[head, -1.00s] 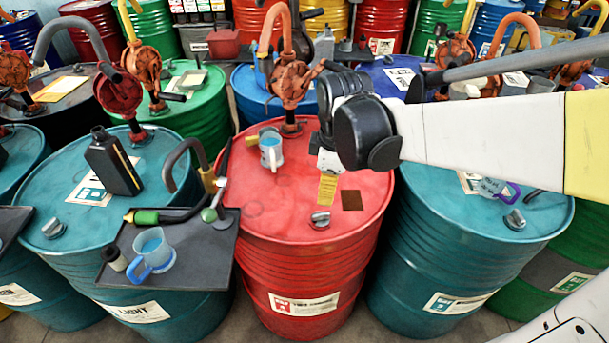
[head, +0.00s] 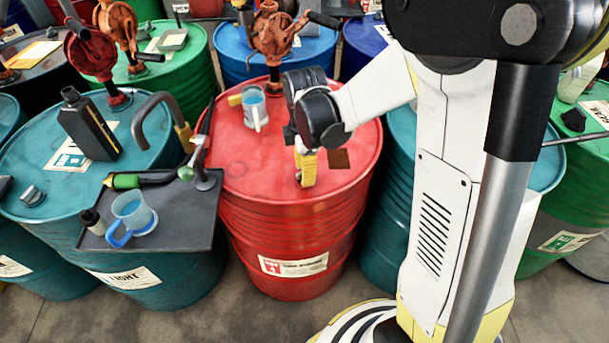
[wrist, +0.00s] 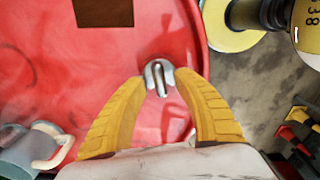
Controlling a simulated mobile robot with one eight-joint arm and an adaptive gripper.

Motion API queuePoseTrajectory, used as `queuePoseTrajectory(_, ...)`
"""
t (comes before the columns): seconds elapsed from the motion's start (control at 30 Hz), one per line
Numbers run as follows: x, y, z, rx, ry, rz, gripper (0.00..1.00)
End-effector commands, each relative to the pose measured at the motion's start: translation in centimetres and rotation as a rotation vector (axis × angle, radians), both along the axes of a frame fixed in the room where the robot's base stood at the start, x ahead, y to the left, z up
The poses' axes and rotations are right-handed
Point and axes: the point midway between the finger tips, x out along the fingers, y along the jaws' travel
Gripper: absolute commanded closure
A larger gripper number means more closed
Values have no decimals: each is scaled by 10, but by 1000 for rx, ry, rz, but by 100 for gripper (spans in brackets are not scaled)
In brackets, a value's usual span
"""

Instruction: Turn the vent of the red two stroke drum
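The red drum (head: 285,215) stands upright in the middle of the head view, with a white label on its front. Its vent is a small grey metal cap with a slot; it shows in the wrist view (wrist: 158,76), near the drum's rim. My gripper (wrist: 162,82) has its two yellow fingers apart, one on each side of the vent at their tips. I cannot tell whether either finger touches it. In the head view my gripper (head: 306,168) points down at the front of the red top, and its fingers largely hide the vent.
A clear mug with blue liquid (head: 253,108) and a rusty pump (head: 274,42) stand on the red drum's top. A grey tray (head: 180,215) with another blue mug (head: 132,216) adjoins the drum at left. Teal drums (head: 130,255) flank it. A brown patch (head: 339,159) lies beside my gripper.

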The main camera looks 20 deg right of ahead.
Motion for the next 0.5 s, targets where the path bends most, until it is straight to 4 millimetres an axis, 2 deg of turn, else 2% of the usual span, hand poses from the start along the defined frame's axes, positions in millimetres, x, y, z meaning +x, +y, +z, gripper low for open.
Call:
queuePoseTrajectory(0.1,0,0,-6,0,0,0,64)
queuePoseTrajectory(0.37,0,0,-6,0,0,0,65)
queuePoseTrajectory(0.4,0,0,-6,0,0,0,77)
queuePoseTrajectory(0.47,0,0,-6,0,0,0,96)
queuePoseTrajectory(0.5,0,0,-6,0,0,-1,100)
